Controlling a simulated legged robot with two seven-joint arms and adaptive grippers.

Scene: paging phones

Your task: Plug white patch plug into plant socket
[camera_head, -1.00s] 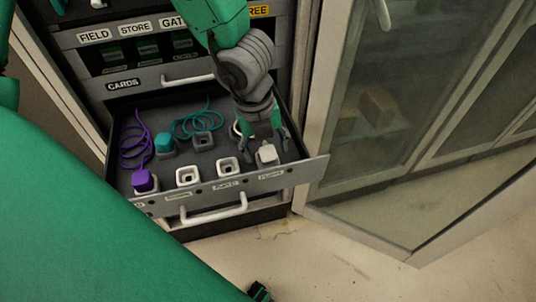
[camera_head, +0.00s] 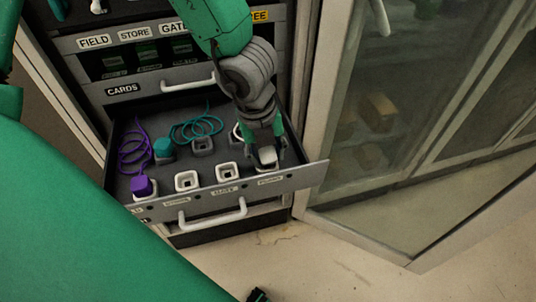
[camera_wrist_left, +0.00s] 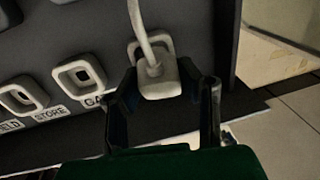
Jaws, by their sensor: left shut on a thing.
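The white patch plug (camera_head: 267,155) is at the front right of the open drawer, with a pale cord rising from it in the left wrist view (camera_wrist_left: 160,82). My left gripper (camera_head: 265,160) is shut on it, one finger on each side (camera_wrist_left: 160,90). A white socket rim (camera_wrist_left: 133,50) shows behind the plug. I cannot tell whether the plug is seated in that socket or just above it. The label by it is hidden in the wrist view and too blurred to read in the head view.
Empty white sockets (camera_head: 186,181) (camera_head: 227,172) lie left of the plug. A purple plug (camera_head: 142,186) and a teal plug (camera_head: 163,148) with coiled cords stand further left. The drawer front (camera_head: 300,174) borders the near side. A glass-doored cabinet (camera_head: 420,110) stands to the right.

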